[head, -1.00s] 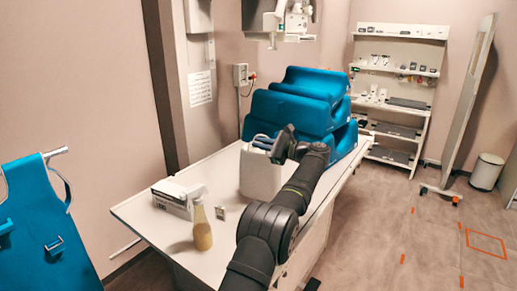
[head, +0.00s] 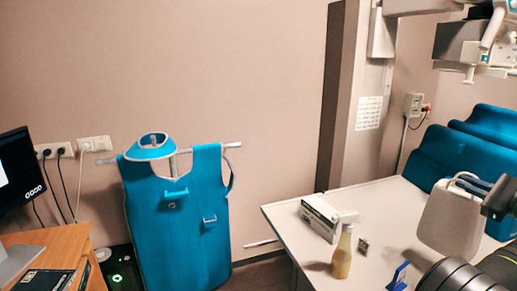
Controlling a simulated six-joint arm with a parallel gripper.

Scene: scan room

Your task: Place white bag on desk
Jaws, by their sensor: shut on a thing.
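The white bag (head: 449,218) is at the right of the head view, over the white table (head: 290,235). It is tilted, with its handle toward my gripper (head: 486,190). My gripper is shut on the bag near its top, partly cut off by the right edge. Whether the bag's base clears the table is hard to tell. The wooden desk (head: 62,240) is at the far left, well apart from the bag.
A monitor (head: 18,185) and a dark flat item (head: 48,282) are on the desk. A blue apron (head: 180,225) hangs between desk and table. A box (head: 320,218), a tan bottle (head: 342,254) and a small blue item (head: 399,277) are near the table's left end.

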